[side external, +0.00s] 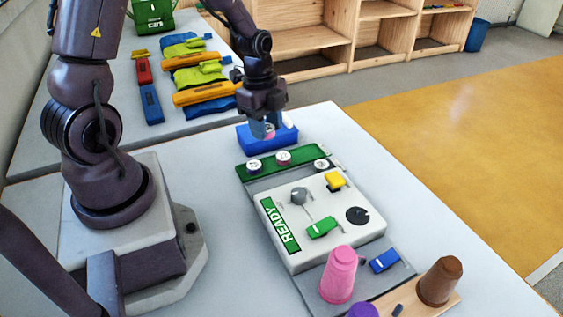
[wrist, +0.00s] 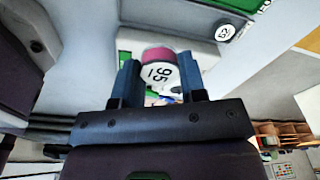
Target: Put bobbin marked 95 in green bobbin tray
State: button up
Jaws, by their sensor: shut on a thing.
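My gripper (side external: 264,128) is shut on the bobbin marked 95 (wrist: 158,72), which has a white labelled face and a pink edge. The bobbin shows between the two fingers in the wrist view and only as a small pink patch (side external: 269,131) in the side view. The gripper is over or just in front of a blue tray (side external: 284,139); I cannot tell the bobbin's height above it. The green bobbin tray (side external: 300,154) lies just nearer the camera, at the far end of the console. White-topped bobbins (side external: 283,157) sit at it.
A white console (side external: 335,225) with a READY sign, knobs and switches stands in front. A pink cup stack (side external: 339,275) and a brown one (side external: 440,281) stand at its near end. Pouches and clips (side external: 195,75) lie on the far table.

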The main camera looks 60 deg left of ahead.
jog(key=m, duration=0.3)
send_over(309, 154)
jog(key=s, duration=0.1)
notch_tip(309, 154, down, 9)
jog(key=shift+r, duration=0.1)
jog(key=shift+w+a+f, duration=0.1)
jog(key=shift+w+f, duration=0.25)
jog(key=shift+f, duration=1.75)
jog(key=shift+f, duration=0.1)
jog(key=o, duration=0.7)
